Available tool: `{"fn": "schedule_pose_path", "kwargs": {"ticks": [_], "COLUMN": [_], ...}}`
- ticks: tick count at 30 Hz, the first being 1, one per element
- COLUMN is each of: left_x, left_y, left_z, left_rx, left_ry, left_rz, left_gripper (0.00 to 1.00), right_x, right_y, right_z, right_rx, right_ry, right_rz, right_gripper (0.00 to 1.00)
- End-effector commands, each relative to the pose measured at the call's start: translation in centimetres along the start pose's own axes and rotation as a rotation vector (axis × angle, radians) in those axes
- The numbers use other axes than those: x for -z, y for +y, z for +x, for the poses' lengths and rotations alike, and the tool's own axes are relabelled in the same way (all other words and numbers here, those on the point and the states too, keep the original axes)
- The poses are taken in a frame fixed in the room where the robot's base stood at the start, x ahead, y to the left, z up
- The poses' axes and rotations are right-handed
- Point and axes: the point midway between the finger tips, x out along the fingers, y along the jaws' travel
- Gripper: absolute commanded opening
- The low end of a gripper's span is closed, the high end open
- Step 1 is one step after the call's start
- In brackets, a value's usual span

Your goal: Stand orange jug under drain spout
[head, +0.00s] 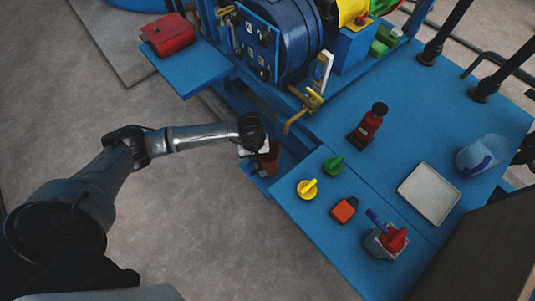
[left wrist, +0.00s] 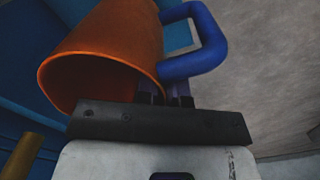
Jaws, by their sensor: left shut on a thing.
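The orange jug (head: 269,160) is beside the left end of the low blue bench, partly hidden by my gripper. In the left wrist view the orange jug (left wrist: 105,55) appears large and tilted, with its blue handle (left wrist: 205,45) at the right. My left gripper (head: 258,151) is shut on the handle; its fingers (left wrist: 166,97) meet the handle's lower part. The brass drain spout (head: 292,122) curves down from the blue autoclave's front, up and right of the jug. The jug is not under its mouth in the head view. My right gripper is not in view.
The blue bench (head: 300,222) holds a yellow knob (head: 307,189), a green knob (head: 333,166), an orange-red block (head: 344,210), a red bottle (head: 369,125) and a pale tray (head: 429,194). A red box (head: 168,34) sits on the blue shelf at upper left. The grey floor at left is open.

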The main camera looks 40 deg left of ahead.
Motion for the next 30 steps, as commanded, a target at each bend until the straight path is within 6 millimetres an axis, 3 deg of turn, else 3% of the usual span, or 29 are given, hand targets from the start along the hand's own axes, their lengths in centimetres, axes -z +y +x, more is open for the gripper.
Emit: {"fn": "schedule_pose_path", "kwargs": {"ticks": [3, 9, 17, 24, 30], "left_x": [1.3, 2.3, 3.0, 3.0, 3.1], "left_y": [2.0, 3.4, 4.5, 4.4, 4.4], "left_z": [0.2, 0.1, 0.1, 3.5, 3.4], "left_rx": [-0.004, -0.002, -0.003, -0.001, 0.000], "left_ry": [0.000, 0.001, 0.000, -0.002, 0.001], "left_rz": [-0.002, -0.002, -0.001, 0.000, -0.001], "left_gripper": [0.00, 0.00, 0.00, 0.00, 0.00], "right_x": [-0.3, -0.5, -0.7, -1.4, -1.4], "right_y": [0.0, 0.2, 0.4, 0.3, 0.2], "right_z": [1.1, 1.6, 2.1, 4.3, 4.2], "right_rx": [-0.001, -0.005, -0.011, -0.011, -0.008], "right_ry": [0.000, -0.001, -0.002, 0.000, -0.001], "right_rz": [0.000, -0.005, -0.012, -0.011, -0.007], "right_gripper": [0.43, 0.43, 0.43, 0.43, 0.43]}}
